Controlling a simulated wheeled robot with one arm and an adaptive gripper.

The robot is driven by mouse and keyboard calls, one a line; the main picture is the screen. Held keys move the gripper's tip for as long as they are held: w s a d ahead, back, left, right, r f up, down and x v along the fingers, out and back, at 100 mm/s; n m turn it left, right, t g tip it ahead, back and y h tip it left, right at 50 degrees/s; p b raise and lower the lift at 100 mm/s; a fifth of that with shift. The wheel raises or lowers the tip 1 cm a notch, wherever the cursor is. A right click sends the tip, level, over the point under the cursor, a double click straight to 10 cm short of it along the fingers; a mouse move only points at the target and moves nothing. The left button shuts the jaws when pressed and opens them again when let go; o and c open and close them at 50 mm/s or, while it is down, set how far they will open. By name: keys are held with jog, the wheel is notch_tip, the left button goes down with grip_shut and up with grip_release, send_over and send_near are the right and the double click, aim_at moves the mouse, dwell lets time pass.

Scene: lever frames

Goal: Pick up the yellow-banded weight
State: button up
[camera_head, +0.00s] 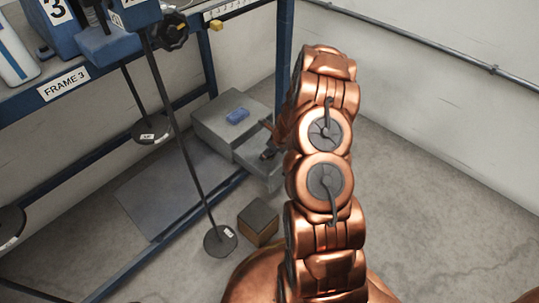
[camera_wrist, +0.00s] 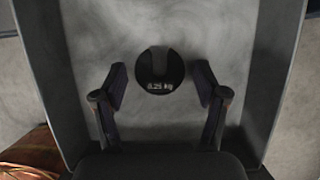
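In the wrist view, a dark round slotted weight (camera_wrist: 160,71) marked "0.25 kg" lies on the floor of a grey tray (camera_wrist: 274,85). No yellow band shows on it from above. My gripper (camera_wrist: 161,88) is open, with one finger on each side of the weight and a visible gap to both. I cannot tell how far above the tray the fingertips are. In the head view, my gripper (camera_head: 268,142) is small and partly hidden by my copper arm, over the grey tray (camera_head: 262,172). The weight cannot be made out there.
A blue object (camera_head: 237,116) lies on a grey box (camera_head: 222,108) beside the tray. The blue frame (camera_head: 200,62) marked "FRAME 3" stands left, with hanging rods and dark discs (camera_head: 220,239).

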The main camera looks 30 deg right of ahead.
jog(key=c, duration=1)
jog(key=shift+o, duration=0.2)
notch_tip(320, 180, up, 13)
jog(key=p, duration=0.8)
jog(key=shift+p, duration=0.3)
